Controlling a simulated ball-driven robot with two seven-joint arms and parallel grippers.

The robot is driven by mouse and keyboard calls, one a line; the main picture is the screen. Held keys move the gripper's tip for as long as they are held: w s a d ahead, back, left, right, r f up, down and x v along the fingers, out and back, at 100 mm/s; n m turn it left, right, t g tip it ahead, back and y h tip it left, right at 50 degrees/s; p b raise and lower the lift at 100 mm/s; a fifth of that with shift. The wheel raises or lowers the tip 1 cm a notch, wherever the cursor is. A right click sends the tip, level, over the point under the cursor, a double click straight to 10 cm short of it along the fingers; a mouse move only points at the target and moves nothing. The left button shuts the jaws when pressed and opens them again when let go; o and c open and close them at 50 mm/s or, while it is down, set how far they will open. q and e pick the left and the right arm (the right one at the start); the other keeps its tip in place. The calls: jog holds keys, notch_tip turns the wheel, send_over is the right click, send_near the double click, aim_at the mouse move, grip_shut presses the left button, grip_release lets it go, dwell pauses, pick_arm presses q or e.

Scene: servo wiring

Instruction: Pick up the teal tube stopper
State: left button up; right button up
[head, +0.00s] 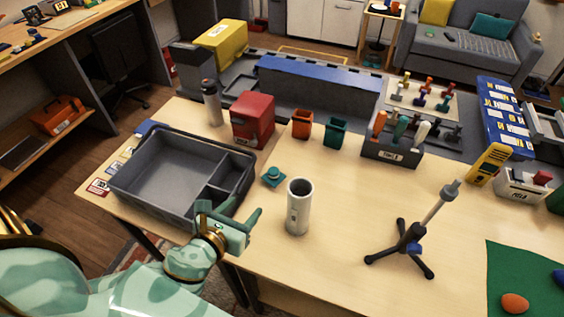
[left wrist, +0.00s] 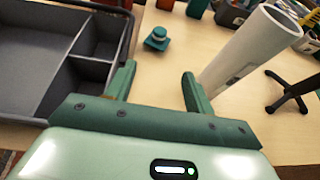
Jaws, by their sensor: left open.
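The teal tube stopper (head: 274,176) lies on the wooden table in the head view, between the grey tray and the white tube. It also shows in the left wrist view (left wrist: 158,38), ahead of the fingers and apart from them. My left gripper (head: 246,218) is open and empty near the table's front edge, beside the tray's front right corner. In the left wrist view its two fingers (left wrist: 158,85) are spread with bare table between them. The white tube (head: 299,207) stands upright right of the stopper. My right gripper is not in view.
The grey divided tray (head: 170,205) stands left of my left gripper. A red box (head: 253,120), an orange cup (head: 302,124) and a teal cup (head: 335,131) stand behind the stopper. A black tripod stand (head: 408,240) is at the right. Table between tube and tripod is clear.

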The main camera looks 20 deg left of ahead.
pick_arm(q)
jog(key=b, duration=0.2)
send_near(271, 176)
jog(key=x, duration=0.4)
jog(key=shift+d, duration=0.15)
jog(key=shift+w+f+b, duration=0.2)
jog(key=shift+w+b, duration=0.15)
jog(key=shift+w, duration=0.1)
jog(key=b+x, duration=0.1)
jog(key=x, duration=0.3)
jog(key=shift+w+f, duration=0.1)
jog(key=shift+w, duration=0.25)
jog(key=shift+s, duration=0.1)
jog(key=shift+c, duration=0.5)
jog(key=c, duration=1)
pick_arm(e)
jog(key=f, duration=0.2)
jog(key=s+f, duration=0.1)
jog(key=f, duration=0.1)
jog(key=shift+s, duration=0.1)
